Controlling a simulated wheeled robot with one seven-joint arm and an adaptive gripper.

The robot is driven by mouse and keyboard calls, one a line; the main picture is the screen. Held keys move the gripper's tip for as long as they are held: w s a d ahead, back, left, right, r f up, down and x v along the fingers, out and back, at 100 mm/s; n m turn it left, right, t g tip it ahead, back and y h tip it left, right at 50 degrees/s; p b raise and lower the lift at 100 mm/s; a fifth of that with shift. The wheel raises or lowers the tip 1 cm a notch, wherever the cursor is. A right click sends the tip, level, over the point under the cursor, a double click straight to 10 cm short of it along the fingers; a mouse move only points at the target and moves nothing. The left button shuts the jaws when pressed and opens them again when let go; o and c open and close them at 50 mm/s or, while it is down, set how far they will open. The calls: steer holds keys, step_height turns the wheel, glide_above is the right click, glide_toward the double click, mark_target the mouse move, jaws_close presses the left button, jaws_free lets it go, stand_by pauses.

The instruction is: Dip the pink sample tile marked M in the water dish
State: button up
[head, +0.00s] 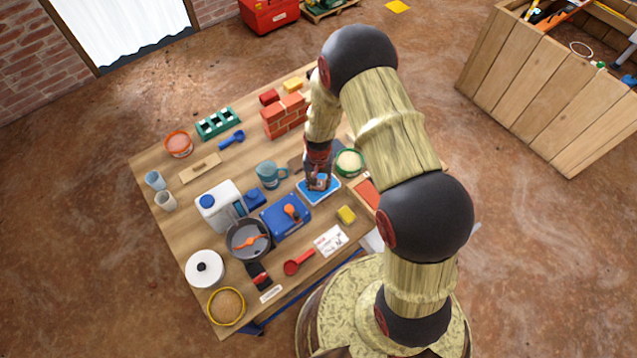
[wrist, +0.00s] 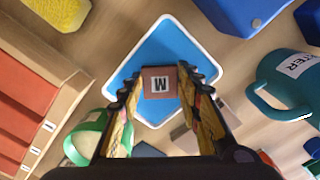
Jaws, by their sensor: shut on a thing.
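The pink tile marked M (wrist: 160,83) is between the fingertips of my gripper (wrist: 160,90), which is shut on it. The dish (wrist: 205,46), blue inside with a white rim, lies directly beneath the tile in the wrist view. In the head view my gripper (head: 319,181) points down over the same dish (head: 332,196). I cannot tell whether the tile touches the water or is just above it. The fingers hide part of the dish.
A teal mug (wrist: 285,88) with lettering ending in "TER" stands beside the dish. A wooden tray of red tiles (wrist: 25,95), a green-rimmed bowl (wrist: 88,138) and a yellow sponge (wrist: 62,10) are close. A blue box (head: 287,216) and brick block (head: 284,117) stand nearby.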

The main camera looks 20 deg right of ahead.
mark_target(319, 185)
steer(key=shift+r+p, duration=2.4)
steer(key=shift+r, duration=1.05)
